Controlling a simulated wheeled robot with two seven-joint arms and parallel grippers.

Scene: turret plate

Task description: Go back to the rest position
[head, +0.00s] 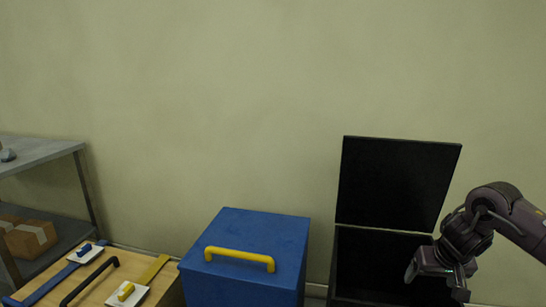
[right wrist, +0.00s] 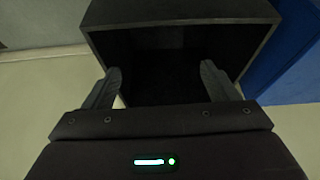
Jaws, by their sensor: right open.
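My right gripper (head: 438,286) is at the right of the head view, in front of the open black box (head: 345,262). In the right wrist view its two fingers (right wrist: 167,85) are spread apart with nothing between them. The black box also shows there (right wrist: 180,12), with its dark opening beyond the fingertips. The inside is too dark to make out any contents. My left gripper is not in the head view.
A blue box (head: 245,284) with a yellow handle (head: 240,258) stands left of the black box. The black lid (head: 397,183) stands raised. A wooden table (head: 100,290) holds white plates and bars at lower left, near a grey shelf (head: 40,150) with cartons (head: 28,237).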

